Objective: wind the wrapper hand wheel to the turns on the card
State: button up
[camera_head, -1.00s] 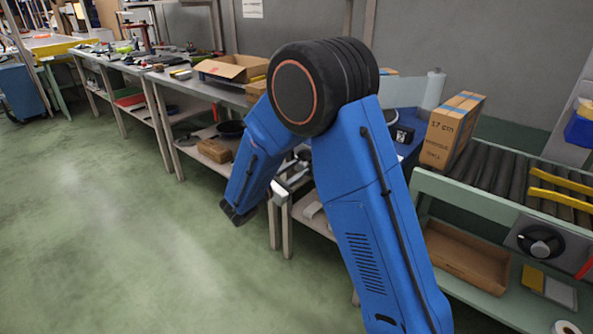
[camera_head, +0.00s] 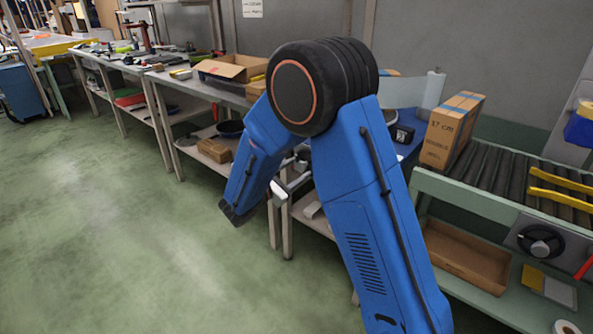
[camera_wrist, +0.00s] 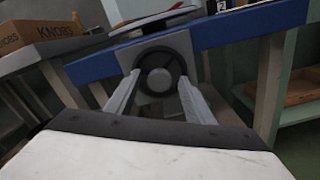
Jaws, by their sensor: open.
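A dark round hand wheel (camera_wrist: 160,74) with a grey hub sits on a grey plate (camera_wrist: 181,42) at the edge of a blue-topped bench in the wrist view. My gripper (camera_wrist: 160,80) is open, with one pale finger to each side of the wheel in the picture. I cannot tell whether the fingers touch the rim. In the head view my arm hides this wheel. A roll of clear film (camera_head: 432,90) stands on the blue bench (camera_head: 410,118). A white sheet (camera_head: 252,8) hangs on the wall, its text too small to read.
A black knob (camera_head: 540,241) and a red handle (camera_head: 584,268) are on the conveyor front. Worktables (camera_head: 150,85) line the wall. The green floor at left is clear.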

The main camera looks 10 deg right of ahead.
jog(key=v, duration=1.7)
jog(key=s+d+r+m+g+y, duration=0.2)
jog(key=s+d+m+g, duration=0.4)
jog(key=d, duration=0.4)
jog(key=s+d+r+m+g+y, duration=0.25)
jog(key=s+d, duration=0.45)
jog(key=d, duration=0.4)
jog(key=s+d+r+m+t+y, duration=0.1)
jog(key=s+r+m+t+y, duration=0.1)
jog(key=s+m+y, duration=0.8)
jog(key=shift+s+m+t, duration=0.35)
jog(key=shift+s+m, duration=0.6)
jog(key=shift+s, duration=3.55)
jog(key=shift+d, duration=0.15)
